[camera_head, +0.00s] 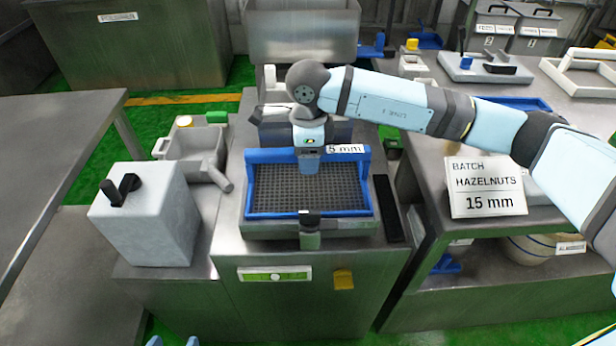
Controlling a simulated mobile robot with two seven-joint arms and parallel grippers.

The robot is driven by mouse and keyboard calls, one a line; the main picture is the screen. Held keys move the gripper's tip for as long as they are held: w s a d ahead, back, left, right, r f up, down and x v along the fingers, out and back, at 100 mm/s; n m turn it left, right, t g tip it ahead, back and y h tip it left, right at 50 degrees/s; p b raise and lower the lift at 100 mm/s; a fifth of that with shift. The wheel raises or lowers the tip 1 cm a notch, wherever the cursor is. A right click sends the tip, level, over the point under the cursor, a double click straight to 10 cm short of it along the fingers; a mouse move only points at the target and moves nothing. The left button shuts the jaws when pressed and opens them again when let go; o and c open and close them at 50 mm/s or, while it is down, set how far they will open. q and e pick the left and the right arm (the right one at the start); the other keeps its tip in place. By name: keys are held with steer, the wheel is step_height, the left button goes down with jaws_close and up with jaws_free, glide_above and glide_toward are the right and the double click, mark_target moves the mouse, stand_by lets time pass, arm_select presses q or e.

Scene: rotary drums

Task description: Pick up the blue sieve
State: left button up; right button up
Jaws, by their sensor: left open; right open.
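The blue sieve (258,190) sits flat in the steel machine in the middle. It has a blue rim, a higher back wall and a dark mesh. A label at its back reads "5 mm"; my arm may cover its left end. My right gripper (309,168) reaches in from the right and points down over the sieve's back part. It holds nothing that I can see; whether it touches the rim is unclear. Two fingertips of my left gripper (173,342) show apart and empty at the bottom edge, left of the machine.
A clamp with a black top (310,218) stands at the sieve's front edge. A grey box with a black handle (148,215) is at left. A sign (486,187) reading "BATCH HAZELNUTS 15 mm" stands on the right table. Another blue-edged item (522,103) lies behind my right arm.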

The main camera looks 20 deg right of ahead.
steer(key=shift+f, duration=0.75)
steer(key=shift+c, duration=0.4)
jaws_close()
steer(key=shift+r, duration=0.1)
